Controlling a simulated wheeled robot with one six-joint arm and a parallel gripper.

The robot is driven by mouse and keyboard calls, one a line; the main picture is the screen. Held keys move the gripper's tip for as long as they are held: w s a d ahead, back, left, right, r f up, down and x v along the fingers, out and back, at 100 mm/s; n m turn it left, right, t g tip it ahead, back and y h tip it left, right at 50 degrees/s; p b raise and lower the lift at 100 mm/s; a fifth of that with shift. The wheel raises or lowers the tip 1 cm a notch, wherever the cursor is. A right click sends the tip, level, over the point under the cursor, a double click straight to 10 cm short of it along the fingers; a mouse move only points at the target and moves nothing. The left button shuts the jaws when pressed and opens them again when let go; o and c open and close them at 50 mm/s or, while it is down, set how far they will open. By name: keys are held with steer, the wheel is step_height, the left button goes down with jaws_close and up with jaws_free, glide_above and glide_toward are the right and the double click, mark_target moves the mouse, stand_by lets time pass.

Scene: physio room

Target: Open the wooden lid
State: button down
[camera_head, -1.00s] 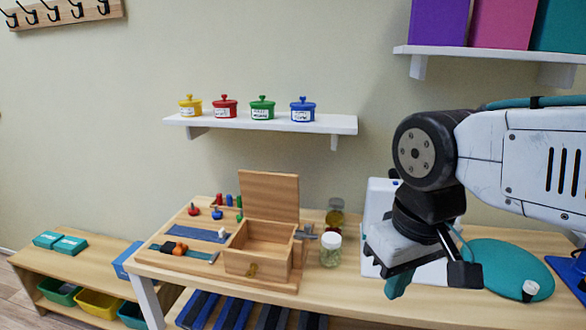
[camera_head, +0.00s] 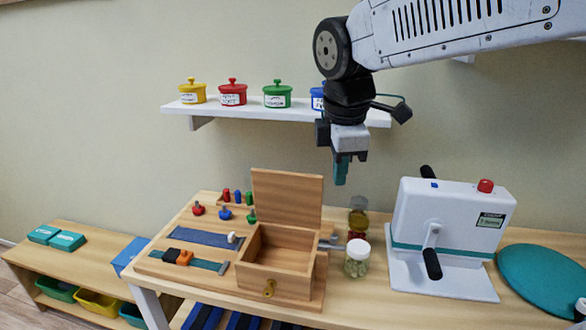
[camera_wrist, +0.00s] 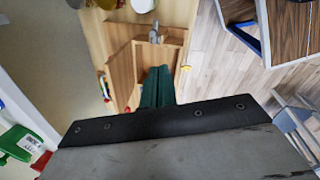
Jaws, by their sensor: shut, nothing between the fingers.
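The wooden lid (camera_head: 287,199) stands upright, raised at the back of a wooden box (camera_head: 262,280) on the table. The box's inside is open to view and looks empty. A brass-coloured knob or latch (camera_head: 269,289) is on its front. My gripper (camera_head: 341,172) hangs pointing down, above and to the right of the lid, apart from it. Its teal fingers are shut with nothing between them. In the wrist view, the fingers (camera_wrist: 158,88) show in front of the open box (camera_wrist: 122,75), with part of its inside hidden behind them.
Glass jars (camera_head: 357,258) stand right of the box, below my gripper. A white machine with a crank (camera_head: 455,219) and a teal disc (camera_head: 541,279) are further right. A wall shelf (camera_head: 228,111) with coloured pots is behind. Small pegs and straps lie left of the box.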

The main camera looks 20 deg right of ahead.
steer(key=w+a+r+n, duration=0.1)
steer(key=w+a+n, duration=0.2)
steer(key=w+n, duration=1.1)
steer(key=h, duration=0.1)
glide_above(289, 195)
steer(key=w+d, duration=0.1)
steer(key=d, duration=0.1)
step_height(289, 195, down, 10)
steer(key=shift+w+a+r+t, duration=0.15)
steer(key=shift+r+t, duration=0.05)
steer(key=shift+t, duration=0.2)
steer(key=shift+w+d+f, duration=0.15)
steer(key=shift+w+d, duration=0.5)
steer(key=shift+w, duration=0.3)
